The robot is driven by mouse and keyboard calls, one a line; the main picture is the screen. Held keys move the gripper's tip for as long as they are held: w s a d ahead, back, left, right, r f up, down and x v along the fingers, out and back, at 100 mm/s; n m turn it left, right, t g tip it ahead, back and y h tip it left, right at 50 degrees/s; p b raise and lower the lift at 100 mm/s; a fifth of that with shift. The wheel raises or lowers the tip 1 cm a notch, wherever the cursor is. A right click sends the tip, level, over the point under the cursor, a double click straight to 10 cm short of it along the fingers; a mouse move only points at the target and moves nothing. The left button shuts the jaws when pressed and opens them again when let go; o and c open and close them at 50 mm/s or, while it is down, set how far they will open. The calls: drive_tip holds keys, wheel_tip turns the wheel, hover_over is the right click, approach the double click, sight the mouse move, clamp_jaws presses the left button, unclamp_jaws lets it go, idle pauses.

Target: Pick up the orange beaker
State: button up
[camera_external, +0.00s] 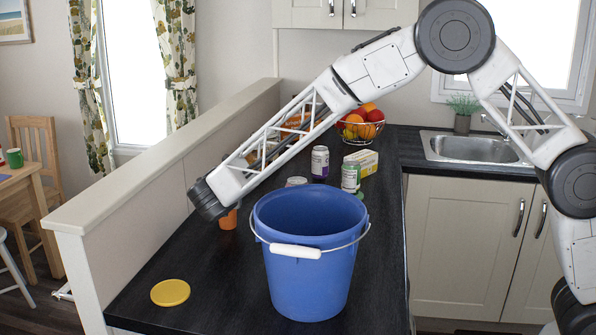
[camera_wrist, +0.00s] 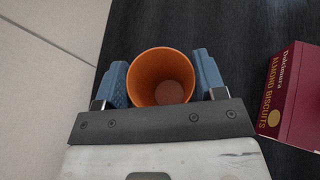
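The orange beaker (camera_wrist: 161,78) stands upright on the dark counter, its open mouth facing my wrist camera. In the wrist view my gripper (camera_wrist: 161,82) is open, with one blue finger on each side of the beaker. Small gaps show between the fingers and the beaker wall. In the external view only part of the beaker (camera_external: 229,219) shows, just left of the blue bucket and below the end of my arm. My fingers are hidden in that view.
A blue bucket (camera_external: 308,262) stands close to the beaker's right. A dark red biscuit box (camera_wrist: 297,98) lies to the right in the wrist view. A yellow lid (camera_external: 170,292) lies at the front left. A low wall (camera_external: 165,150) borders the counter's left. Cans and a fruit basket (camera_external: 362,130) stand farther back.

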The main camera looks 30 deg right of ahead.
drive_tip(key=shift+c, duration=0.9)
drive_tip(key=shift+r, duration=0.2)
wheel_tip(320, 180, up, 10)
drive_tip(key=shift+f, duration=0.15)
